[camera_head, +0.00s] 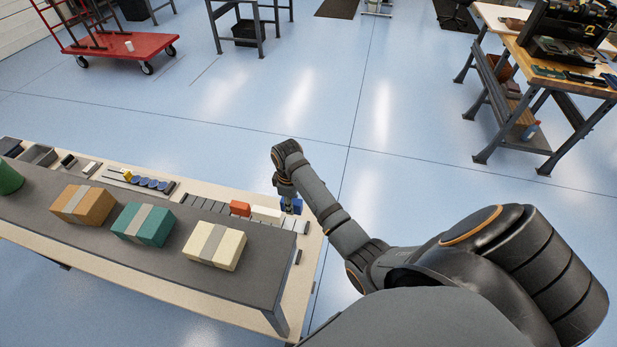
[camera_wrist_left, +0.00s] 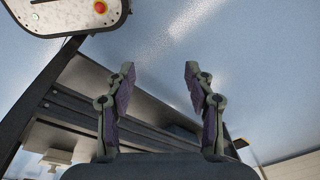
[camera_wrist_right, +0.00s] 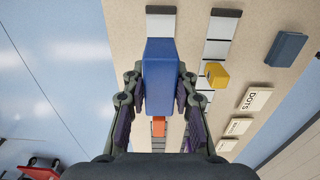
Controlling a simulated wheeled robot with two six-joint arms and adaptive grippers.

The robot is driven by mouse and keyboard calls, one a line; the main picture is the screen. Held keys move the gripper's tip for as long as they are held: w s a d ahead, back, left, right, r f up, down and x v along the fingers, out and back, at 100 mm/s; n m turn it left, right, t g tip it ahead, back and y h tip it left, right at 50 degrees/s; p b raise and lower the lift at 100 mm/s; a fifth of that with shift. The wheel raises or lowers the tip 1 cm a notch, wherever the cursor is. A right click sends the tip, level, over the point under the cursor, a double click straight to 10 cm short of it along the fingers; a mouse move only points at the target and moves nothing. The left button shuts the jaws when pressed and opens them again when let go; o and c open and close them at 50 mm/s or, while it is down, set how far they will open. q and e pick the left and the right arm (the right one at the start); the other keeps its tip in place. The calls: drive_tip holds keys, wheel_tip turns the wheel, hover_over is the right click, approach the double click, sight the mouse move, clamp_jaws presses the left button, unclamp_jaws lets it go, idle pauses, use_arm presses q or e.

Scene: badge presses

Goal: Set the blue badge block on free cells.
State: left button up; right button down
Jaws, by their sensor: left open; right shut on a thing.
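The blue badge block (camera_head: 291,206) is between the fingers of my right gripper (camera_head: 288,194), at the right end of the table. In the right wrist view the gripper (camera_wrist_right: 160,88) is shut on the blue block (camera_wrist_right: 161,72), which covers part of a strip of cells (camera_wrist_right: 161,22). I cannot tell whether it touches the strip. My left gripper (camera_wrist_left: 158,80) is open and empty, over the floor.
In the right wrist view, a yellow piece (camera_wrist_right: 216,75) sits at a second strip (camera_wrist_right: 220,42), with a dark blue block (camera_wrist_right: 286,48) and a DOTS label (camera_wrist_right: 257,99) beyond. A raised grey shelf (camera_head: 170,250) with several banded boxes runs along the table's near side.

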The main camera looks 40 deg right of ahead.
drive_tip(key=shift+s+d+f, duration=0.15)
drive_tip(key=shift+s, duration=0.1)
drive_tip(key=shift+f, duration=0.4)
wheel_tip(320, 180, down, 6)
drive_tip(key=shift+w+f+b, duration=0.1)
drive_tip(key=shift+b, duration=1.1)
drive_tip(key=shift+f+b, duration=0.4)
drive_tip(key=shift+f, duration=0.3)
use_arm(q)
drive_tip(key=shift+s+f, duration=1.55)
drive_tip(key=shift+f, duration=0.2)
use_arm(e)
drive_tip(key=shift+f, duration=0.25)
drive_tip(key=shift+f, duration=0.25)
drive_tip(key=c, duration=1)
unclamp_jaws()
